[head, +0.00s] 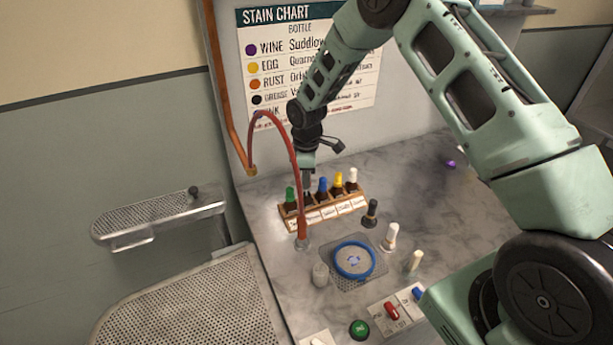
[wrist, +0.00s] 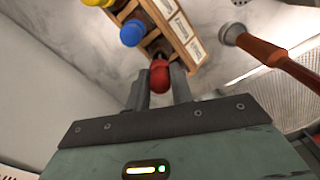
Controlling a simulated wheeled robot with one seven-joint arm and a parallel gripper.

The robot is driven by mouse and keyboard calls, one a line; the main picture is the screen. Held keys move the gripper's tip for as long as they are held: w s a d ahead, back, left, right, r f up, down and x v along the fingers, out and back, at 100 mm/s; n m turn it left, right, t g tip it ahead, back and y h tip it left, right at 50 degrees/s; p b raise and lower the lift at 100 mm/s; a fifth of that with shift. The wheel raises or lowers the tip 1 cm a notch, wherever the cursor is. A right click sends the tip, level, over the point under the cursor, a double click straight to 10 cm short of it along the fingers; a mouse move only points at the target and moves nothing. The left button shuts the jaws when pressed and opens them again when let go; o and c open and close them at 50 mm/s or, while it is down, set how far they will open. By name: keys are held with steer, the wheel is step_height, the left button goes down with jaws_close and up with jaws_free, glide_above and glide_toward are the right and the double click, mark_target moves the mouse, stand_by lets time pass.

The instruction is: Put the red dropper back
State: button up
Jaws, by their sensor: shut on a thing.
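The red dropper (wrist: 160,78) shows its red bulb between my fingers in the wrist view, with a dark slot of the rack just beyond it. My gripper (head: 307,190) is shut on it. In the head view my gripper is over the wooden rack (head: 328,215), between the green-capped bottle (head: 291,197) and the blue-capped bottle (head: 322,187); the dropper itself is hard to make out there. The rack (wrist: 180,30) also shows in the wrist view, with blue (wrist: 132,33) and yellow caps beside the slot. How deep the dropper sits in the slot cannot be told.
A red curved hose (head: 297,170) rises just in front of the rack's left part. A dark-topped bottle (head: 371,213), a white bottle (head: 390,236) and a blue ring (head: 355,260) on a drain grate stand nearer. Switches (head: 391,311) line the front. The counter's back right is mostly clear.

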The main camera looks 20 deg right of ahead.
steer(key=shift+f+b, duration=0.55)
steer(key=shift+f, duration=0.35)
steer(key=shift+f+b, duration=0.4)
steer(key=shift+f, duration=0.2)
stand_by(0.3)
steer(key=o, duration=1)
steer(key=shift+r, duration=0.15)
steer(key=shift+r+p, duration=2.35)
steer(key=shift+r, duration=1.3)
